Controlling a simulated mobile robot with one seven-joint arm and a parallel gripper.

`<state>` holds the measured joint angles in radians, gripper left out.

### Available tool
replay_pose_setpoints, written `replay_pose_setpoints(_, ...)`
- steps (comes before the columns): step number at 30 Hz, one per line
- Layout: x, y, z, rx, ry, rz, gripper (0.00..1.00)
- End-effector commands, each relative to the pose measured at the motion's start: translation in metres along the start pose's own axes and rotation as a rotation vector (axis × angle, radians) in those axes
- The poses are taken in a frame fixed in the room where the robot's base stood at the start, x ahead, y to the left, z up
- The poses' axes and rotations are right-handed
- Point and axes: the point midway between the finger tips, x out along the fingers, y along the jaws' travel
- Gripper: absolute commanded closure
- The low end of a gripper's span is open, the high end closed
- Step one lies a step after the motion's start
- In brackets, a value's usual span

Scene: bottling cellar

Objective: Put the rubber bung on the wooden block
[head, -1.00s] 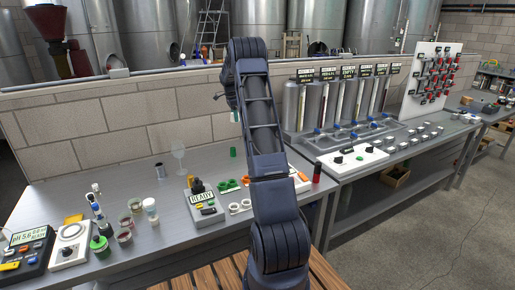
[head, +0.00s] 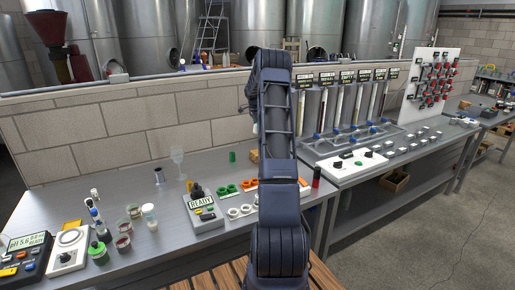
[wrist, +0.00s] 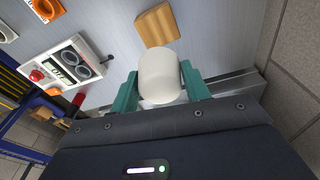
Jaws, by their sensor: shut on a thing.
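The white rubber bung (wrist: 160,75) is held between the two teal fingers of my gripper (wrist: 160,92) in the wrist view. The wooden block (wrist: 157,25) lies on the grey bench just beyond the bung, apart from it in the picture. In the head view a small part of the wooden block (head: 254,156) shows at the left edge of my arm, near the back wall.
A white box with two dark dials (wrist: 72,64) stands left of the gripper in the wrist view. Orange and white rings (head: 249,184), a green cylinder (head: 232,156) and a dark red cylinder (head: 316,177) stand around my arm. A block wall (head: 100,133) closes the bench's back.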

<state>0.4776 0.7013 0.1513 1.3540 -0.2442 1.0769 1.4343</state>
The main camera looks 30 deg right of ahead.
Motion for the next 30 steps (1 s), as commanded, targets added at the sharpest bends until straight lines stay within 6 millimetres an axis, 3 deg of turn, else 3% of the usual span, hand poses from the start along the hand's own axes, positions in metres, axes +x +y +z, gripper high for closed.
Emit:
replay_pose_setpoints(9,0.064,0.0,0.008,0.001,-0.001,0.001,0.77)
replay_pose_setpoints(19,0.087,0.0,0.011,0.0,-0.001,0.0,0.77)
replay_pose_setpoints(27,0.12,0.0,0.015,0.0,-0.001,0.001,0.77)
replay_pose_setpoints(30,0.122,-0.001,0.015,0.001,0.001,-0.001,0.77)
